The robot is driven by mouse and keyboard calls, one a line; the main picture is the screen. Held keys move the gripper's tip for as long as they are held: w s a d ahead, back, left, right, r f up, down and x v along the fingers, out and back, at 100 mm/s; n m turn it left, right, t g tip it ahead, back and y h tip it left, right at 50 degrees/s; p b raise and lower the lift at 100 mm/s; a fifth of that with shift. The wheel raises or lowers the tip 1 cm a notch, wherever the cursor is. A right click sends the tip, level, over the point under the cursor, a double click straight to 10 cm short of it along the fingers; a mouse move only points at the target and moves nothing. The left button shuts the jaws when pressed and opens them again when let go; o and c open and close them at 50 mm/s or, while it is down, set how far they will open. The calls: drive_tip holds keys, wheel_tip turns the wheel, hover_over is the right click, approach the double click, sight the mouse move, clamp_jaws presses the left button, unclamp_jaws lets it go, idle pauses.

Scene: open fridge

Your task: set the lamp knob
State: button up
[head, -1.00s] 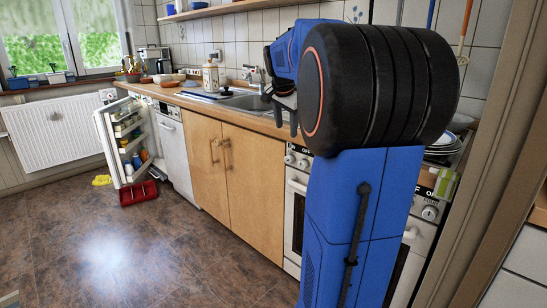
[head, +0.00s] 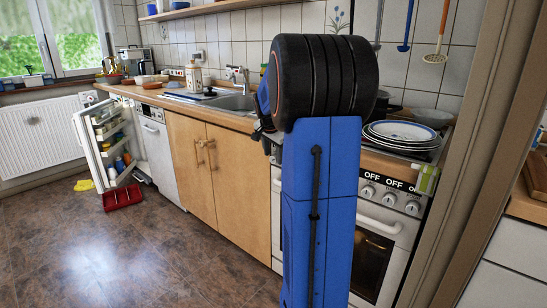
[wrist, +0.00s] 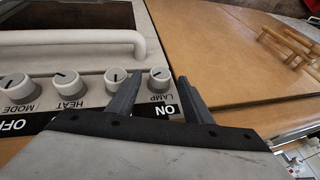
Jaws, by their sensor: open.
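The lamp knob (wrist: 158,79) is a small white-grey knob with a dark pointer mark, at the end of the knob row in the wrist view. Its LAMP lettering appears upside down, and an ON label (wrist: 166,110) stands beside it. My gripper (wrist: 160,76) is open, and the knob shows between its two dark fingertips. I cannot tell whether either finger touches it. In the head view my arm hides the lamp knob and most of the gripper.
Beside the lamp knob are another knob (wrist: 115,78), the heat knob (wrist: 66,82) and the mode knob (wrist: 15,88). The oven handle (wrist: 75,40) lies close by. Plates (head: 402,134) stand on the stove. The open fridge door (head: 103,140) and red crate (head: 123,197) are far left.

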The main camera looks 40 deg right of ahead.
drive_tip(key=shift+w+d+f, duration=0.15)
drive_tip(key=shift+d+f, duration=0.15)
drive_tip(key=shift+f, duration=0.3)
drive_tip(key=shift+c, duration=0.7)
drive_tip(key=c, duration=0.9)
drive_tip(key=shift+w, duration=0.1)
drive_tip(key=g, duration=0.2)
drive_tip(key=w+n+g, duration=0.1)
drive_tip(key=g, duration=0.2)
drive_tip(key=shift+a, duration=0.1)
drive_tip(key=g, duration=0.1)
drive_tip(key=n+g, duration=0.1)
drive_tip(key=g, duration=0.1)
drive_tip(key=shift+w+f+g+h, duration=0.15)
drive_tip(key=shift+w+g+h, duration=0.15)
drive_tip(key=shift+w+h, duration=0.1)
drive_tip(key=shift+w+f+n+g, duration=0.15)
drive_tip(key=shift+n+g, duration=0.15)
drive_tip(key=shift+g, duration=1)
